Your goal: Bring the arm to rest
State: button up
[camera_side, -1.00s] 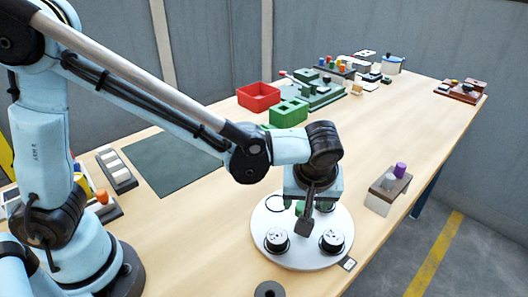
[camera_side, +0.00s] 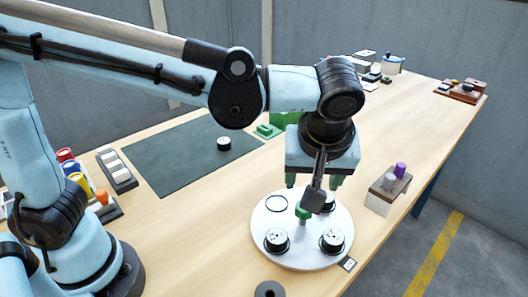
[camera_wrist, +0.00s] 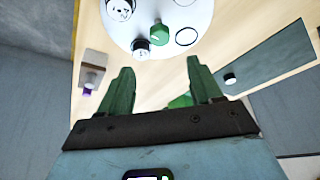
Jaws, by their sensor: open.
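My gripper (camera_side: 314,183) is open and empty above the far part of a round white plate (camera_side: 300,261). In the wrist view its two green fingers (camera_wrist: 158,72) stand wide apart with nothing between them. The knob also shows in the wrist view (camera_wrist: 159,34), apart from the fingers. My gripper partly covers the plate's far edge in the side view.
A dark green mat (camera_side: 165,165) bears a small black-and-white round piece (camera_side: 224,143). A grey-and-white stand with a purple piece (camera_side: 400,170) is to the right.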

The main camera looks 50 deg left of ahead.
jog(key=s+a+f+m+t+h, duration=0.1)
jog(key=a+m, duration=0.3)
jog(key=a, duration=0.5)
jog(key=s+a+f+m+t+h, duration=0.1)
jog(key=s+a+m+t+h, duration=0.1)
jog(key=a, duration=0.8)
jog(key=s+m+t, duration=0.1)
jog(key=s+m, duration=0.1)
jog(key=shift+f+m, duration=0.3)
jog(key=shift+f, duration=0.1)
jog(key=shift+s, duration=0.1)
